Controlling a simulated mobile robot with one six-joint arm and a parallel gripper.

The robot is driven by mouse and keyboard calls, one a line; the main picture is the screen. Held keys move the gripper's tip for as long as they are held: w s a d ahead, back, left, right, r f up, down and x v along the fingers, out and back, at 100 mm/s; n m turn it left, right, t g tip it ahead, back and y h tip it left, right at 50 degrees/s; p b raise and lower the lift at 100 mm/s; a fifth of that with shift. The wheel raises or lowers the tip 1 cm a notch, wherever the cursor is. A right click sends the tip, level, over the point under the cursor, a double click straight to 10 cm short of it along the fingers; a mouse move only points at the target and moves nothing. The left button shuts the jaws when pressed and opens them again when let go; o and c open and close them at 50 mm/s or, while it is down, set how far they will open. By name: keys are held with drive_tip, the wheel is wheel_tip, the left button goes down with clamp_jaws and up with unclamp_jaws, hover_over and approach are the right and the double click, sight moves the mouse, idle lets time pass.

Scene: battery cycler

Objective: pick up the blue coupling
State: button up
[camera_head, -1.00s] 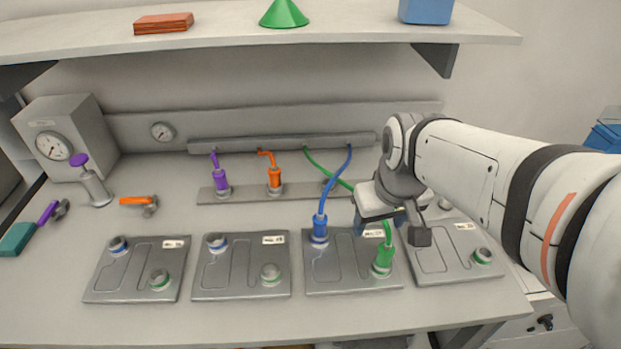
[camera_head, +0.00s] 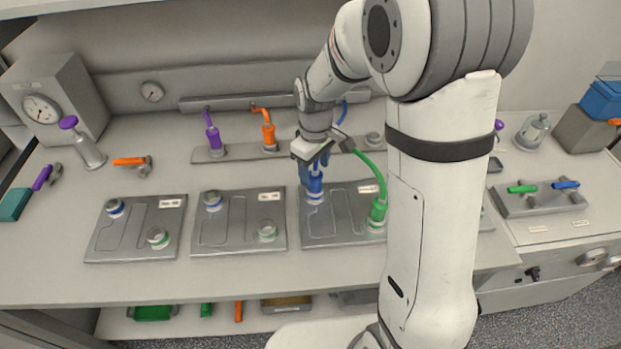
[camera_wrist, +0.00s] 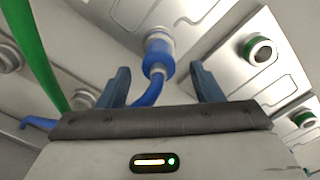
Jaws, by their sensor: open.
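The blue coupling (camera_head: 315,187) sits upright on a port of the third grey plate (camera_head: 345,229), with its blue hose (camera_head: 343,112) running up to the rear rail. My gripper (camera_head: 314,168) is pointed down right above it and partly hides the coupling's top and hose. In the wrist view, the blue coupling (camera_wrist: 157,56) shows just beyond the gap between the two blue fingers of my gripper (camera_wrist: 160,80). The fingers are apart, one on each side of the hose, and grip nothing.
The green coupling (camera_head: 377,213) with its green hose (camera_head: 371,168) stands close to the right on the same plate. Purple (camera_head: 213,139) and orange (camera_head: 268,134) couplings stand on the rear strip. Two more plates lie left. A shelf (camera_head: 200,30) overhangs the back.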

sight(315, 179)
drive_tip(key=shift+d+f+p, duration=0.1)
drive_tip(key=shift+f+p, duration=0.45)
drive_tip(key=shift+f, duration=1.75)
drive_tip(key=shift+c, duration=0.6)
drive_tip(key=c, duration=1)
